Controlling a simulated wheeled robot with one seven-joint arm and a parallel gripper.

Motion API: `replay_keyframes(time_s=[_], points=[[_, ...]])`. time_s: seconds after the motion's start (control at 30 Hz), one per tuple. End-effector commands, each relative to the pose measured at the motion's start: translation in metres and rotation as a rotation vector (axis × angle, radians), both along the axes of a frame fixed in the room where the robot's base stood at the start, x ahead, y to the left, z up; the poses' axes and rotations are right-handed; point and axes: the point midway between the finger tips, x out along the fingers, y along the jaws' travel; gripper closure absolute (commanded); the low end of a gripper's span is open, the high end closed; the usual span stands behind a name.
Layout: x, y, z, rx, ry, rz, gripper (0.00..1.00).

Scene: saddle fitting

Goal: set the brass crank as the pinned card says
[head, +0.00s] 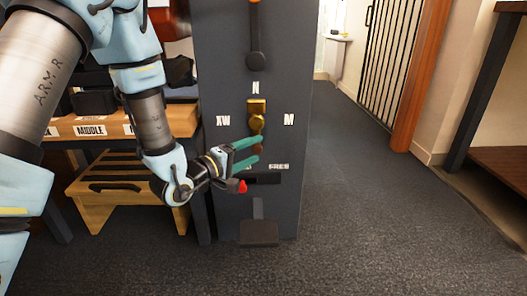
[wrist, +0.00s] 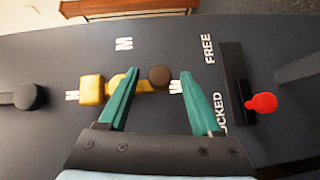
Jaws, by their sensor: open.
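The brass crank (head: 257,108) is mounted on a dark grey panel (head: 213,70) ringed by letters: N above, M right, XW left. In the wrist view the crank (wrist: 92,90) has a brass block, a hub and a dark round knob (wrist: 160,77). Its arm points from the hub toward the letter W, the lower mark in the head view. My gripper (head: 260,149) is open, its teal fingers just below the hub. In the wrist view the knob shows between the fingertips, and the left finger covers part of the crank arm; contact cannot be told. No pinned card is visible.
Below the crank, a slot (head: 264,179) has a red knob (head: 243,186) at its left end, nearer LOCKED than FREE in the wrist view. A dark lever (head: 256,60) hangs above. A wooden stool (head: 100,193) and table stand left. Open carpet lies right.

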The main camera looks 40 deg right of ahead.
Motion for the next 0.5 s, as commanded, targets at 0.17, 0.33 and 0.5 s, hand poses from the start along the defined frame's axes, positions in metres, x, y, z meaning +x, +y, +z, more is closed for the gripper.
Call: replay_keyframes(time_s=[0.17,0.33,0.5], points=[[0.003,-0.031,-0.005,-0.001,-0.002,-0.001,0.34],[0.005,-0.048,-0.005,0.000,-0.003,-0.001,0.34],[0.006,-0.052,-0.004,0.001,0.000,0.001,0.34]])
